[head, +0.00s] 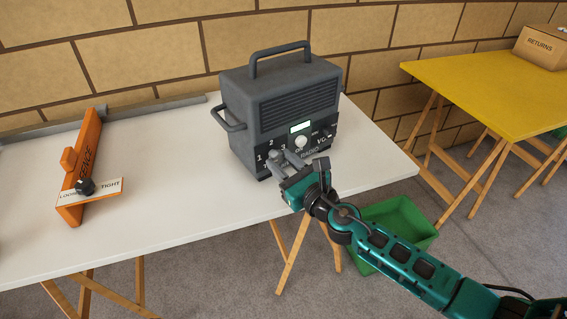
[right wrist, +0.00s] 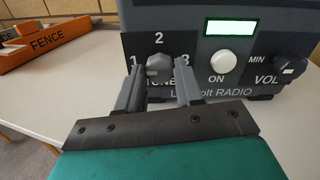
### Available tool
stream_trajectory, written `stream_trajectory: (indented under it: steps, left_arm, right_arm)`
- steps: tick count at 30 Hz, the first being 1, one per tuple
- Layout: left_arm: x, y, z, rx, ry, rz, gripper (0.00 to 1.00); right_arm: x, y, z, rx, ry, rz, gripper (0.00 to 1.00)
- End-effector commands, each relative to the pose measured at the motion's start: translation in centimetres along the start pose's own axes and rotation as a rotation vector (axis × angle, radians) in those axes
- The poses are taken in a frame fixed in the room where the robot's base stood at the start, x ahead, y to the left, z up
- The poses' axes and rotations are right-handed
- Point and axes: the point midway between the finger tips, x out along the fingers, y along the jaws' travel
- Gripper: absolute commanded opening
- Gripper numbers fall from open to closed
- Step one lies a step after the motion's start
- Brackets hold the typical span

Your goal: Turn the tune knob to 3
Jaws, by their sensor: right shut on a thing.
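The grey radio (head: 280,100) stands on the white table, its front panel facing my right arm. The tune knob (right wrist: 158,65) is a dark grey knob at the panel's left, with 1 to its left, 2 above it and 3 to its right. My right gripper (head: 284,163) is at the panel's lower left, shut on the tune knob, with one finger on each side in the right wrist view (right wrist: 159,78). The fingers cover part of the TUNE label. I cannot tell which number the knob points to. My left gripper is not in view.
The panel also has a lit display (right wrist: 230,27), a white ON button (right wrist: 223,62) and a VOL knob (right wrist: 290,68). An orange FENCE unit (head: 83,165) lies on the white table (head: 180,220) at left. A green bin (head: 400,222) is on the floor below.

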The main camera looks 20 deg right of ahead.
Motion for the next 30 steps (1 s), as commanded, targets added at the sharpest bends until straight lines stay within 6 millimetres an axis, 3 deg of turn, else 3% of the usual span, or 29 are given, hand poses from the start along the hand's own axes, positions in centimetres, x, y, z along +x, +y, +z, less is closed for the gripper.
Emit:
stream_trajectory:
  steps: [5, 14, 30]
  left_arm:
    - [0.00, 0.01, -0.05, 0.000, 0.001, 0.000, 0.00]
    - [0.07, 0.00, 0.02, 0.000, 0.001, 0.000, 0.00]
    - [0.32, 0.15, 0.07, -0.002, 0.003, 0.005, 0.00]
  right_arm:
    - [-0.02, -0.02, -0.01, 0.000, 0.000, 0.000, 0.05]
    - [-0.02, -0.02, -0.04, 0.042, 0.000, -0.001, 0.05]
    - [0.00, -0.01, -0.03, 0.463, 0.000, -0.001, 0.05]
